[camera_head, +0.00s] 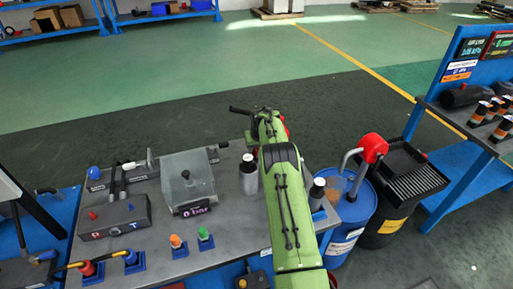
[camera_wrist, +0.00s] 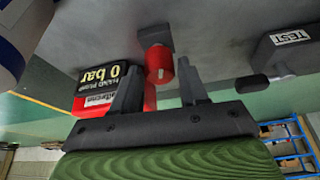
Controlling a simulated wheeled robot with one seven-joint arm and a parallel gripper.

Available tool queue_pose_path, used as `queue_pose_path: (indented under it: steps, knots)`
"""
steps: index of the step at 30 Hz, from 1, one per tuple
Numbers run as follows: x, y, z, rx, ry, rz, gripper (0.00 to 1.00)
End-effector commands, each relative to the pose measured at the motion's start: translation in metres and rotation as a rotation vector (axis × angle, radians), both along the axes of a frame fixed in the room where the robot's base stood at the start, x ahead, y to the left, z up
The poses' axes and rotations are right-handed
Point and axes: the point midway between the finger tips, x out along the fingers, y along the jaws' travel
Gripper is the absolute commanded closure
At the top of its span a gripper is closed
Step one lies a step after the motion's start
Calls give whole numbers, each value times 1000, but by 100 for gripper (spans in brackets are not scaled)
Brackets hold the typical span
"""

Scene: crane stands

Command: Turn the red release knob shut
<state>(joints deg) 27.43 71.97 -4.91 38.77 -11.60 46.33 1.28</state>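The red release knob (camera_wrist: 160,63) shows in the wrist view as a short red cylinder with a small pale mark, on a dark block (camera_wrist: 155,36). My gripper (camera_wrist: 159,68) is open, with one dark finger to the left of the knob and one to the right. The knob lies in line with the gap between the fingertips. I see space on both sides of it; I cannot tell how deep it sits between them. In the head view my green arm covers this part of the bench, and my fingers and the knob cannot be made out.
A red and black box reading 0 bar, hand pump (camera_wrist: 100,84) is close beside the left finger. A grey block labelled TEST (camera_wrist: 290,45) and a black rounded end (camera_wrist: 250,84) are to the right. A bottle (camera_head: 249,176) stands on the grey bench (camera_head: 225,240) beside my arm.

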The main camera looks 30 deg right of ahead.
Motion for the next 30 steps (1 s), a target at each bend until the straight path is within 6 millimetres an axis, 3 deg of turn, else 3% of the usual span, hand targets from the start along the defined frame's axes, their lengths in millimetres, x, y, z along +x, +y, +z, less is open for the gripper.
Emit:
queue_pose_path:
  steps: [1, 7, 11, 18, 29, 30]
  knots:
    - [0, 0, 0, 0, 0, 0, 65]
    - [0, 0, 0, 0, 0, 0, 95]
    - [0, -1, 0, 2, -1, 47, 95]
    - [0, -2, 1, 2, -2, 290, 95]
    - [0, -2, 1, 0, -1, 325, 95]
    - [0, -2, 1, 0, -1, 325, 59]
